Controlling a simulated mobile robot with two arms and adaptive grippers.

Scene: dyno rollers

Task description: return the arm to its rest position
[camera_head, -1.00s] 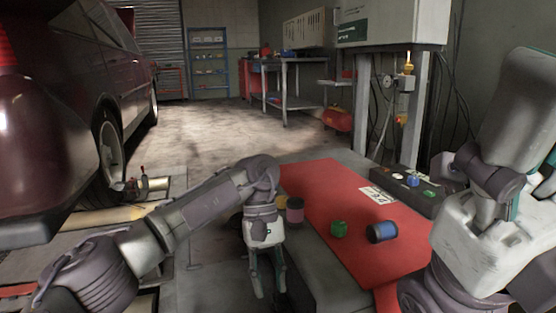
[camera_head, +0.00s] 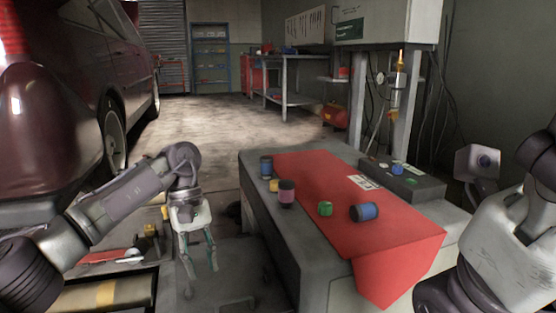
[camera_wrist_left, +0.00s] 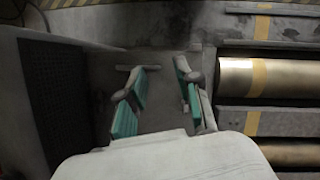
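My left gripper (camera_head: 200,262) hangs pointing down at the left of the bench, over the floor beside the rollers. Its two fingers are apart with nothing between them; the left wrist view shows the same open, empty fingers (camera_wrist_left: 160,85) with teal pads above dark floor. My right arm (camera_head: 515,240) shows at the right edge of the head view; its gripper is out of the picture.
A grey bench (camera_head: 275,225) with a red cloth (camera_head: 395,248) stands right of my left gripper. On it are a blue can (camera_head: 266,166), a pink-banded can (camera_head: 286,194), a green object (camera_head: 325,208) and a tipped blue can (camera_head: 366,212). A dark red car (camera_head: 60,110) stands left; metal rollers (camera_wrist_left: 250,77) lie nearby.

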